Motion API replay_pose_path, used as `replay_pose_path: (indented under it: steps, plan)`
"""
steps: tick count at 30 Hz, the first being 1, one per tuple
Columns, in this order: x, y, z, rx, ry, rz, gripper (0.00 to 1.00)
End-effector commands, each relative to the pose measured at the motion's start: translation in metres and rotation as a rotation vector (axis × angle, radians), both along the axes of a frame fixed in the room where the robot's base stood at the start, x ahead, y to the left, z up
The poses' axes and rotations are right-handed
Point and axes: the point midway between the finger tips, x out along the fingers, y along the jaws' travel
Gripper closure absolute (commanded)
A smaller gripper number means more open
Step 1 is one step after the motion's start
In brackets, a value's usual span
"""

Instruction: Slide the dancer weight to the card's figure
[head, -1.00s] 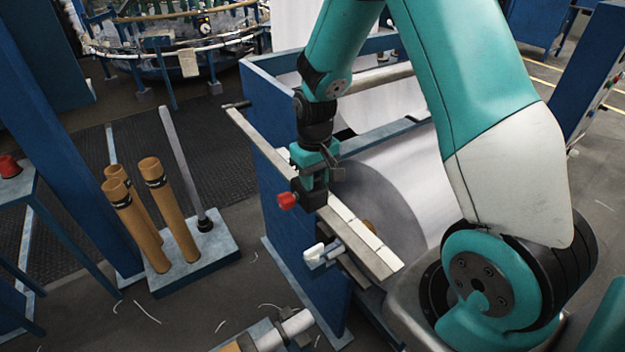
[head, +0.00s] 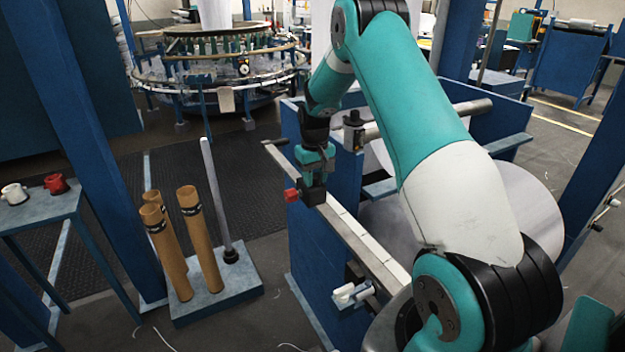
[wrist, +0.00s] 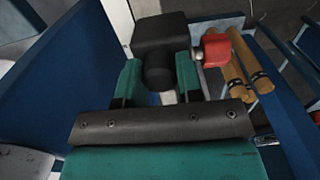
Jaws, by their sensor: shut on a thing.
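The dancer weight (head: 312,192) is a dark block with a red knob on its left side. It sits on a long beam (head: 368,250) with a pale, marked strip along its top, nearer the far end. In the wrist view the weight (wrist: 160,32) is a black block with a round stub, and its red knob is at the right. My gripper (head: 316,160) is shut on the weight from above; in the wrist view the green fingers (wrist: 158,80) flank the stub. I cannot make out the card's figure, and the strip's marks are too small to read.
Brown tubes (head: 165,240) and a grey rod stand on a base at left. A side table (head: 40,212) holds a red and a white piece. A white-handled fitting (head: 350,293) juts below the beam. A large pale roll (head: 515,195) lies right. The circular loom (head: 215,75) stands behind.

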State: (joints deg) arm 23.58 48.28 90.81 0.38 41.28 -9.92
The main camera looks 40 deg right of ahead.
Motion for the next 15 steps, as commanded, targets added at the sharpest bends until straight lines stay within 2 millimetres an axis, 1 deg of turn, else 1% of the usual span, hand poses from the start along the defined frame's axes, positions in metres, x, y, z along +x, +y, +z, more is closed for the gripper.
replay_pose_path:
  steps: [1, 8, 9, 11, 12, 15]
  plan:
    - [0.0042, -0.0008, 0.0025, -0.003, -0.015, 0.003, 1.00]
    - [0.0037, -0.0045, 0.0033, -0.002, -0.020, 0.001, 1.00]
    - [0.0038, -0.0043, 0.0033, -0.001, -0.021, 0.001, 0.65]
    - [0.0036, -0.0049, 0.0035, -0.001, -0.020, 0.001, 0.51]
    - [0.0029, -0.0055, 0.0031, -0.001, -0.019, 0.000, 0.42]
    - [0.0015, -0.0062, 0.0025, 0.000, -0.016, -0.002, 0.41]
